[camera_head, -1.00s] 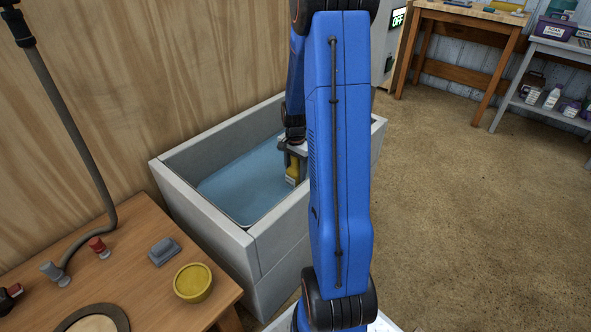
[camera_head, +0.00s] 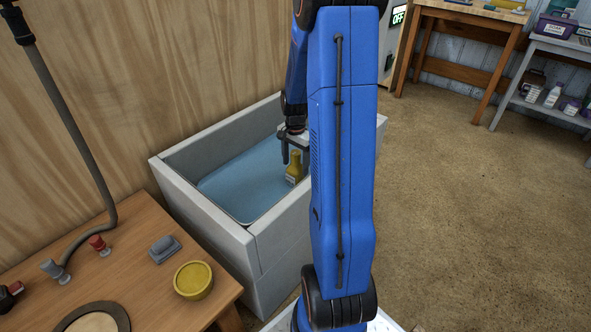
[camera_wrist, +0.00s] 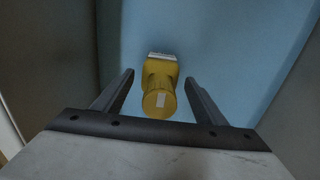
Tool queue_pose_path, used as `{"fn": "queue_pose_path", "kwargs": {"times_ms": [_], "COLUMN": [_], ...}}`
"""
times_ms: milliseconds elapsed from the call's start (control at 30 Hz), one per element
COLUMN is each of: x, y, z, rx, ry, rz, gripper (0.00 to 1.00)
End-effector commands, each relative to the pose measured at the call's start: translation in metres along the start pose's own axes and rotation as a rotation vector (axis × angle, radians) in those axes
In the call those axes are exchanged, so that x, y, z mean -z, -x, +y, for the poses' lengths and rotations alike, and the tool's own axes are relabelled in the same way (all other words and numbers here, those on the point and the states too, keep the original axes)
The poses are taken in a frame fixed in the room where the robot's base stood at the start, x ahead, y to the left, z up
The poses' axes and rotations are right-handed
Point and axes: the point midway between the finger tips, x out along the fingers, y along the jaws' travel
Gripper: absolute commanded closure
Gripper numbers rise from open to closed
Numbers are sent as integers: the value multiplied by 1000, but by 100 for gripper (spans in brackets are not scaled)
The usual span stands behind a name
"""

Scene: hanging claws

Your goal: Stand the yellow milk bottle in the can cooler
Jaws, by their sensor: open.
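The yellow milk bottle (camera_head: 294,169) is inside the grey-walled cooler (camera_head: 207,214), in its blue-floored basin near the right side. In the wrist view the bottle (camera_wrist: 160,90) shows from above, with its round top towards me and a white label at its far side. My gripper (camera_head: 291,158) is open just above the bottle. In the wrist view its two fingers (camera_wrist: 160,90) stand on either side of the bottle with gaps, not touching it. My arm hides the right part of the cooler.
A wooden table (camera_head: 140,290) with a yellow bowl (camera_head: 193,280), a grey block (camera_head: 164,249) and a hose stands at the front left. Open floor (camera_head: 480,210) lies to the right.

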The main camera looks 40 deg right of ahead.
Motion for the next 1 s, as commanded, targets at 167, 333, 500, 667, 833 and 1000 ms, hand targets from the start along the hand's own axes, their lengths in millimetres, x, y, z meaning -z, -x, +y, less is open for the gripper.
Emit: {"fn": "queue_pose_path", "kwargs": {"times_ms": [167,333,500,667,833,1000], "x": [1,0,0,-7,-42,-90], "y": [38,65,81,92,120,154], "z": [-1,0,0,0,4,15], "rx": [3,2,0,6,34,74], "ry": [0,0,0,23,146,328], "rz": [2,2,0,5,30,67], "gripper": [35,35,35,35,35,35]}}
